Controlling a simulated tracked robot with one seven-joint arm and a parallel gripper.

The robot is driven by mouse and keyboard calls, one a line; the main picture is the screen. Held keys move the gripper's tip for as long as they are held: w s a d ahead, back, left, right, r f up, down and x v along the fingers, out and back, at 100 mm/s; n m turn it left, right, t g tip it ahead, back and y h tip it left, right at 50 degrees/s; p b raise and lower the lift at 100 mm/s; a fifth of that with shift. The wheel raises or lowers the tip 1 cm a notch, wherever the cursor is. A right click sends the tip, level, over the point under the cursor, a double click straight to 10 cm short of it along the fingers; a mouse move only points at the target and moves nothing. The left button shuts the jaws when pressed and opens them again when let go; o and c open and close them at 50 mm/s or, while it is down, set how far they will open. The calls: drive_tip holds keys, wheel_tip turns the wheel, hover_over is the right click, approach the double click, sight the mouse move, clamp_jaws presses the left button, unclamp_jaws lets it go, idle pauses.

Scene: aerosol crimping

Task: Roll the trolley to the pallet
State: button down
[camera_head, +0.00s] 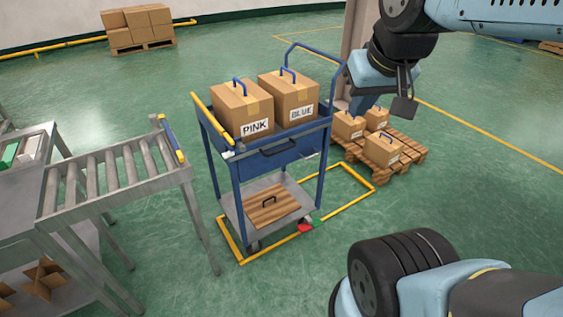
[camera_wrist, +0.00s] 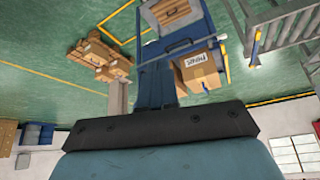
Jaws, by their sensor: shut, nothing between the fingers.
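The blue trolley (camera_head: 236,190) stands inside a yellow floor outline beside the roller conveyor. Its top tray carries a PINK box (camera_head: 241,108) and a BLUE box (camera_head: 289,96), each with a blue handle. A slatted wooden board (camera_head: 271,206) with a black handle lies on its lower shelf. The wooden pallet (camera_head: 404,172) is just beyond the trolley to the right, with several boxes on it. My gripper (camera_head: 403,106) is shut and empty, raised to the right of the trolley's blue push handle (camera_head: 312,49), apparently apart from it. The wrist view shows the trolley (camera_wrist: 207,29) upside down.
The roller conveyor (camera_head: 115,172) and a metal table (camera_head: 22,180) stand close on the left. A second pallet of boxes (camera_head: 138,28) is at the far back left. A pale post (camera_head: 357,30) rises behind the trolley. The green floor right of the pallet looks clear.

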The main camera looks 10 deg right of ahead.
sight(282, 149)
drive_tip(key=c, duration=1.8)
unclamp_jaws()
drive_tip(key=shift+o, duration=0.7)
drive_tip(key=shift+w, duration=0.2)
drive_tip(key=o, duration=0.4)
drive_tip(key=w+f+n, duration=0.1)
drive_tip(key=w+f, duration=0.1)
drive_tip(key=w, duration=0.3)
drive_tip(key=w+d+f+n+t, duration=0.1)
drive_tip(key=w, duration=0.4)
drive_tip(key=w+d+f+n+t, duration=0.1)
drive_tip(key=w+f+n, duration=0.1)
drive_tip(key=w, duration=0.3)
drive_tip(key=shift+w+d+f, duration=0.25)
drive_tip(key=shift+f, duration=0.05)
drive_tip(key=shift+o, duration=0.2)
drive_tip(key=w+f+n+t+y, duration=0.2)
drive_tip(key=w+f+n+t, duration=0.3)
drive_tip(key=w+f+n, duration=1)
drive_tip(key=s+a+f+n+t+y, duration=0.1)
drive_tip(key=a+f+n+y, duration=0.1)
drive_tip(key=f, duration=0.7)
drive_tip(key=s+a+f+n+t+y, duration=0.1)
drive_tip(key=f, duration=0.8)
drive_tip(key=x, duration=1.4)
drive_tip(key=shift+a+r, duration=0.2)
drive_tip(key=shift+r, duration=0.1)
clamp_jaws()
